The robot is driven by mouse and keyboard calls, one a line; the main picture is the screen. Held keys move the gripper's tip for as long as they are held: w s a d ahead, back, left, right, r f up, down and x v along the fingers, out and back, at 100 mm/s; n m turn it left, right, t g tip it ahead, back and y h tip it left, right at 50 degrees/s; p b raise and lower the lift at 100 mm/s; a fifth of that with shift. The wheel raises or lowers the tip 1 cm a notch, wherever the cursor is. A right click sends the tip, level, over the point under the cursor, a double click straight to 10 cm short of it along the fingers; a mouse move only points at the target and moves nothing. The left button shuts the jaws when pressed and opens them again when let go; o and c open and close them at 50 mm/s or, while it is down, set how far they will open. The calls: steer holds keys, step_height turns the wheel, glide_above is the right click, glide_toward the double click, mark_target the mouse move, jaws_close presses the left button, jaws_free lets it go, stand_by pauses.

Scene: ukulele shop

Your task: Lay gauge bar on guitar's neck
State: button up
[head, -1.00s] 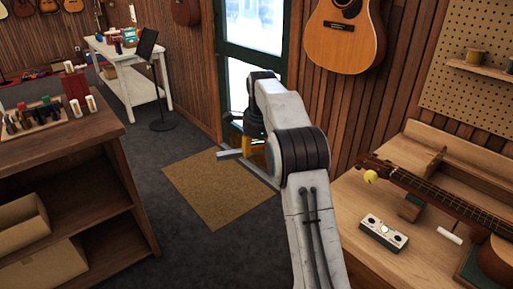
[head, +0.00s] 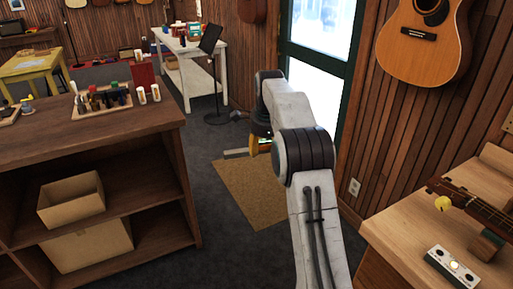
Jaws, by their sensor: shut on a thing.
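My gripper (head: 256,146) is in the middle of the head view, mostly hidden behind my own arm. It is shut on the gauge bar (head: 235,153), a pale metal strip whose left end sticks out over the brown mat. The bar's right part is hidden. The guitar's neck (head: 482,206) lies on the workbench at the far right, with its headstock end toward the left; its body is out of view. The gripper and bar are well apart from the neck.
A small white device (head: 452,268) lies on the workbench (head: 405,225). A wooden shelf counter (head: 150,135) stands at left. A music stand (head: 212,50) and white table (head: 185,45) are behind. Floor between is clear.

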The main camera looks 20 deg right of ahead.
steer(key=s+d+r+m+h+p, duration=0.1)
steer(key=s+d+r+m+p, duration=0.2)
steer(key=s+d, duration=0.55)
steer(key=s+d+r+m+g+p, duration=0.1)
steer(key=s+d+r+m+p, duration=0.15)
steer(key=s+d, duration=0.65)
steer(key=s+d+r+m+h+p, duration=0.15)
steer(key=s+d+p, duration=0.25)
steer(key=d, duration=1)
steer(key=s+d+r+m+p, duration=0.1)
steer(key=s+d+m+p, duration=0.15)
steer(key=s, duration=0.35)
steer(key=s+d+r+m+g+p, duration=0.1)
steer(key=s+d, duration=0.2)
steer(key=s, duration=0.4)
steer(key=s+d+r+m+p, duration=0.1)
steer(key=s+d+m+p, duration=0.15)
steer(key=s, duration=0.35)
steer(key=s+f+p, duration=0.1)
steer(key=s, duration=0.4)
steer(key=s+d+f+m+p, duration=0.1)
steer(key=s, duration=0.5)
steer(key=s+d+f+m+g, duration=0.1)
steer(key=s, duration=0.5)
steer(key=shift+s+f+y+p, duration=0.1)
steer(key=shift+s+y+p, duration=0.15)
steer(key=shift+p, duration=0.15)
steer(key=shift+w+d, duration=0.15)
steer(key=shift+d, duration=0.65)
